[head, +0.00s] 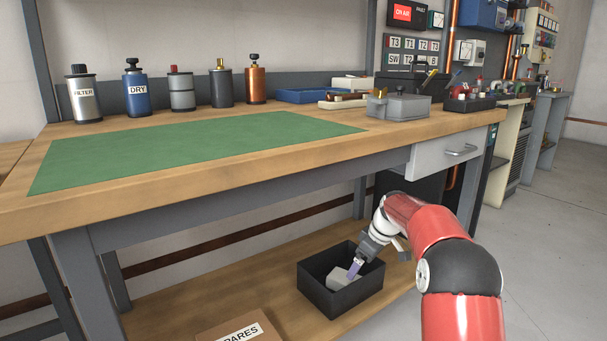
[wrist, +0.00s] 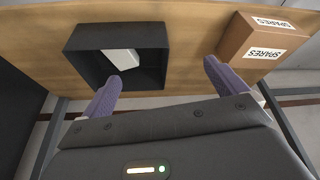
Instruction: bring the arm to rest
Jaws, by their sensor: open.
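My gripper (head: 354,270) is at the end of my red arm, low beside the workbench, over the black open bin (head: 316,288) on the lower shelf. In the wrist view my gripper's two purple fingers (wrist: 160,85) are spread apart with nothing between them. The same black bin (wrist: 88,72) lies beyond the fingertips there. A pale grey block-like object (head: 338,280) lies in the bin; it also shows in the wrist view (wrist: 122,59), apart from the fingers.
A cardboard box marked SPARES (head: 238,330) stands on the lower shelf (head: 215,290) beside the bin. The bench top (head: 330,150) with its drawer (head: 442,152) overhangs the shelf close to my arm. Open floor (head: 550,230) lies to the right.

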